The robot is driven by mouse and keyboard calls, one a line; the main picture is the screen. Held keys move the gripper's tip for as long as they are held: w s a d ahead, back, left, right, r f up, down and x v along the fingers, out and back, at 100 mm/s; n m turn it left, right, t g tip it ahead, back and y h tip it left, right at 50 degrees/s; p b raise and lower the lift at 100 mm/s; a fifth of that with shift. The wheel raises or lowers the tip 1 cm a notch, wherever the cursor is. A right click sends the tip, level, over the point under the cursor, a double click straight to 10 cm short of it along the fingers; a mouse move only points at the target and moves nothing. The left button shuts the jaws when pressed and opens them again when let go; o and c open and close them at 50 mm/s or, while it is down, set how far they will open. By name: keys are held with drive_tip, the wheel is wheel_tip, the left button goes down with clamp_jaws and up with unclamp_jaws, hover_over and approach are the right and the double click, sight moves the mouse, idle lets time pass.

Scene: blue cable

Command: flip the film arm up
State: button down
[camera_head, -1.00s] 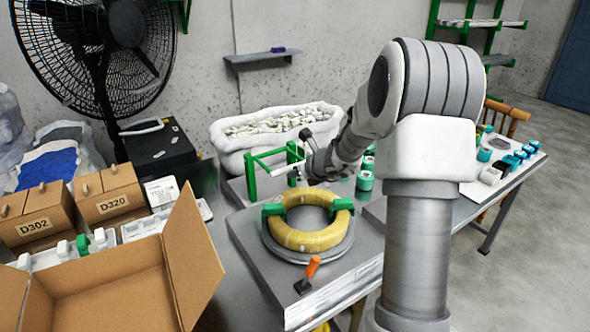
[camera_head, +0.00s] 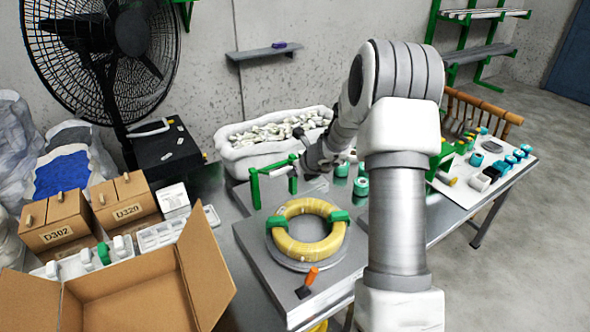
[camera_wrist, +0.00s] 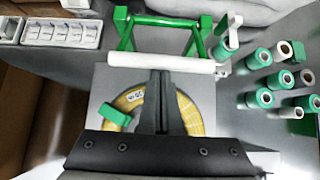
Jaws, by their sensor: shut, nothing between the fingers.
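The film arm is a green frame (camera_head: 255,188) with a white roll (camera_head: 279,171) across it, at the back of the metal bench in the head view. The wrist view shows the green uprights (camera_wrist: 124,35) at the top, with the long white roll (camera_wrist: 165,63) in front of them. My gripper (camera_wrist: 161,72) is shut and empty. Its dark fingertips overlap the lower edge of the roll in the wrist view; I cannot tell whether they touch. In the head view my gripper (camera_head: 308,166) is beside the frame's right post, and its fingertips are hard to make out.
A yellow cable coil (camera_head: 296,249) with green clamps sits on a round plate in front of the frame. An orange-handled lever (camera_head: 310,278) stands nearer. Green-and-white spools (camera_wrist: 262,98) lie to the right, an open cardboard box (camera_head: 130,300) front left, and a white bin (camera_head: 233,150) behind.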

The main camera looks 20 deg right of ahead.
drive_tip(key=w+a+r+g+p, duration=0.1)
drive_tip(key=w+r+p, duration=0.3)
drive_tip(key=w+p, duration=0.3)
drive_tip(key=w+a+r+g+p, duration=0.2)
drive_tip(key=w+r+p, duration=0.2)
drive_tip(key=w+p, duration=0.3)
drive_tip(key=shift+w+a+r+p, duration=0.15)
drive_tip(key=shift+r+p, duration=0.25)
idle(1.2)
drive_tip(key=shift+a, duration=0.15)
drive_tip(key=b+v, duration=0.2)
drive_tip(key=v, duration=1.3)
drive_tip(key=shift+w+a+r+b, duration=0.2)
drive_tip(key=shift+a+r+b, duration=0.1)
drive_tip(key=shift+r, duration=0.1)
drive_tip(key=shift+r, duration=0.1)
